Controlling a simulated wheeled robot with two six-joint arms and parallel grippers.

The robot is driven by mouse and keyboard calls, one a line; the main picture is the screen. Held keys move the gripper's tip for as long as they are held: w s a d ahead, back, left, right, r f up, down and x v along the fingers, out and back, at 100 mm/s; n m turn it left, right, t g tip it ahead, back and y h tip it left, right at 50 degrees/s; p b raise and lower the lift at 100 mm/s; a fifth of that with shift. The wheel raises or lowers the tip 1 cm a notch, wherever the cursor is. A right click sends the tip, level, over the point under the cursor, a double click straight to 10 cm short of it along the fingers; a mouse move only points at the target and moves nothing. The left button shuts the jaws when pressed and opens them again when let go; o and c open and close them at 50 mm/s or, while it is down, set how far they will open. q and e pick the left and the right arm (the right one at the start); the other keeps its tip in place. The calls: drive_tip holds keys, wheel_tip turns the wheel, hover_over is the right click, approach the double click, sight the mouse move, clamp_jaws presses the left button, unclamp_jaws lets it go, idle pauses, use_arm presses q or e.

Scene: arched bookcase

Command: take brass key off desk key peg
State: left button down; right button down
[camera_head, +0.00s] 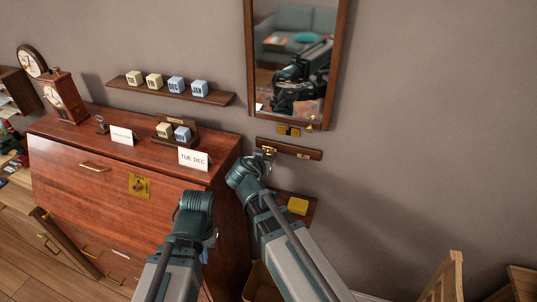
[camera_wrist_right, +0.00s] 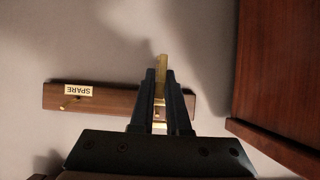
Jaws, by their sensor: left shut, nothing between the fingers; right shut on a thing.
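The wooden key rail (camera_head: 290,149) is on the wall below the mirror, right of the desk. In the right wrist view the rail (camera_wrist_right: 115,101) shows an upside-down SPARE label (camera_wrist_right: 78,90) and a bare peg (camera_wrist_right: 70,104) beside it. My right gripper (camera_head: 264,160) is at the rail's left end, shut on the brass key (camera_wrist_right: 162,62). The key sticks out past the fingertips; the fingers hide the rest, and I cannot tell whether it still touches its peg. My left gripper (camera_head: 195,202) is over the desk front, shut and empty, its fingertips mostly hidden.
The reddish desk (camera_head: 75,160) holds a clock (camera_head: 64,98) and cards, with a shelf of date blocks (camera_head: 180,89) above. A mirror (camera_head: 297,60) hangs over the rail. A small ledge with a yellow block (camera_head: 298,206) is below. The wall to the right is clear.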

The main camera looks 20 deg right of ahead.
drive_tip(key=shift+s+a, duration=0.55)
drive_tip(key=shift+s, duration=0.3)
drive_tip(key=shift+s+a, duration=0.2)
drive_tip(key=shift+s, duration=0.05)
drive_tip(key=shift+s+a, duration=0.2)
drive_tip(key=shift+s, duration=0.1)
